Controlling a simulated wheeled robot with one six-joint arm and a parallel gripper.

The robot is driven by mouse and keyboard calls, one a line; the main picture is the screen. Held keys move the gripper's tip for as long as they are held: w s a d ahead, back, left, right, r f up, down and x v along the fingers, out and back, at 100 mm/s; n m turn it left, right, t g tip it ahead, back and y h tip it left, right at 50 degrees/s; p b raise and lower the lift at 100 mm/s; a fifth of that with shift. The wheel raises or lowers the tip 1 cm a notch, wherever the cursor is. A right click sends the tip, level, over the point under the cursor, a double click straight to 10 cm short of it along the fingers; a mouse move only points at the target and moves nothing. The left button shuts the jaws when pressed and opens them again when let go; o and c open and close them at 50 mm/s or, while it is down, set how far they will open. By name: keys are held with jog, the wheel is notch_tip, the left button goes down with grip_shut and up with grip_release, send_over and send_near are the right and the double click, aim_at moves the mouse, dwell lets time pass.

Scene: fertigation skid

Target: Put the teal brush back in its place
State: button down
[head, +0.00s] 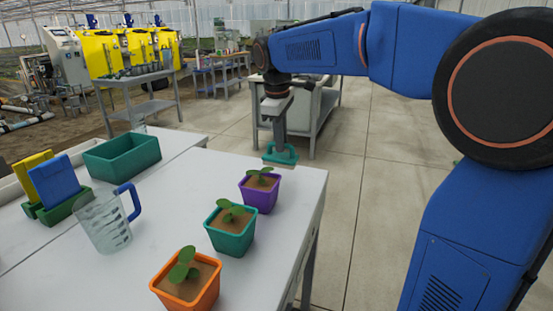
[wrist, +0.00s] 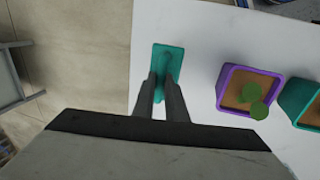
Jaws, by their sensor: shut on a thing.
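The teal brush (head: 281,153) is in my gripper (head: 280,143), just past the far right corner of the white table in the head view. In the wrist view the teal brush (wrist: 167,62) shows between the two fingers of my gripper (wrist: 161,88), which are shut on it. Its flat teal part reaches beyond the fingertips. From above it overlaps the table's edge strip. I cannot tell whether it touches the table. The brush's underside is hidden.
A purple pot (head: 260,190), a teal pot (head: 231,229) and an orange pot (head: 186,282) with seedlings line the white table (head: 272,250). A clear jug (head: 104,222) with a blue handle, an empty green bin (head: 122,156) and a green holder (head: 62,205) with yellow and blue items stand left.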

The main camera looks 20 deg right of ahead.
aim_at(280, 156)
jog(key=shift+a+f, duration=0.1)
jog(key=shift+f, duration=2.25)
jog(key=shift+f, duration=0.1)
jog(key=c, duration=1.8)
grip_release()
jog(key=shift+o, duration=0.2)
notch_tip(280, 156, up, 12)
jog(key=s+a, duration=0.1)
jog(key=s, duration=0.1)
jog(key=shift+a, duration=0.15)
